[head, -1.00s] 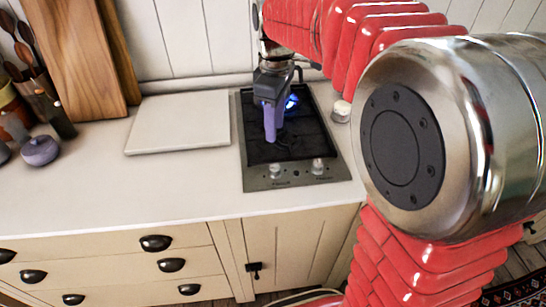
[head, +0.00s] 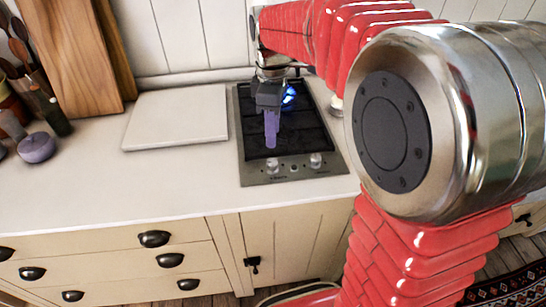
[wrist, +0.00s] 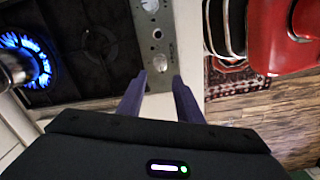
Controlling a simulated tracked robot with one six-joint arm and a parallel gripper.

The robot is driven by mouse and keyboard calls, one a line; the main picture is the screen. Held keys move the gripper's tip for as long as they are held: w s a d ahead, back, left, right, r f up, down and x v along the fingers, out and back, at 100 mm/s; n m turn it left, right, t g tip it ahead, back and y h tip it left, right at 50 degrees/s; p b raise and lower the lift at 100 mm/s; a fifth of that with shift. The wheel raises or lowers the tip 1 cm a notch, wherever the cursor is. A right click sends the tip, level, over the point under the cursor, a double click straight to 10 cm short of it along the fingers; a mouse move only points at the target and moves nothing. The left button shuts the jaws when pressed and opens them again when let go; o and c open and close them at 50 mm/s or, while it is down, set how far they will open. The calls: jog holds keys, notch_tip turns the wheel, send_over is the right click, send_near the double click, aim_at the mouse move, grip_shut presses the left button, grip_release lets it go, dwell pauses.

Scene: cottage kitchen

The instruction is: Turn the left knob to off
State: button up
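The hob (head: 245,160) is set in the counter, with a blue flame lit at its back burner (head: 289,95). The flame also shows in the wrist view (wrist: 40,62). The left knob (head: 272,166) and the right knob (head: 316,160) sit on the steel front strip. My gripper (head: 271,143) is over the hob, pointing down, behind the left knob in the head view. In the wrist view its two purple fingers (wrist: 159,84) are apart with nothing between them. The left knob (wrist: 160,63) lies just beyond the fingertips; I see no contact.
A pale board (head: 178,118) lies on the counter left of the hob. Wooden cutting boards (head: 68,50) lean at the back left, near a small purple pot (head: 37,147). A small light jar (head: 335,105) right of the hob is partly hidden by my arm. The front counter is clear.

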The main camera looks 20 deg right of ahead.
aim_at(272, 162)
notch_tip(272, 162, down, 10)
jog(key=shift+f, duration=0.15)
dwell(0.3)
jog(key=shift+c, duration=0.3)
jog(key=c, duration=0.7)
jog(key=shift+m, duration=0.3)
jog(key=m, duration=1.1)
jog(key=shift+m, duration=0.3)
jog(key=m, duration=0.5)
jog(key=shift+m, duration=0.4)
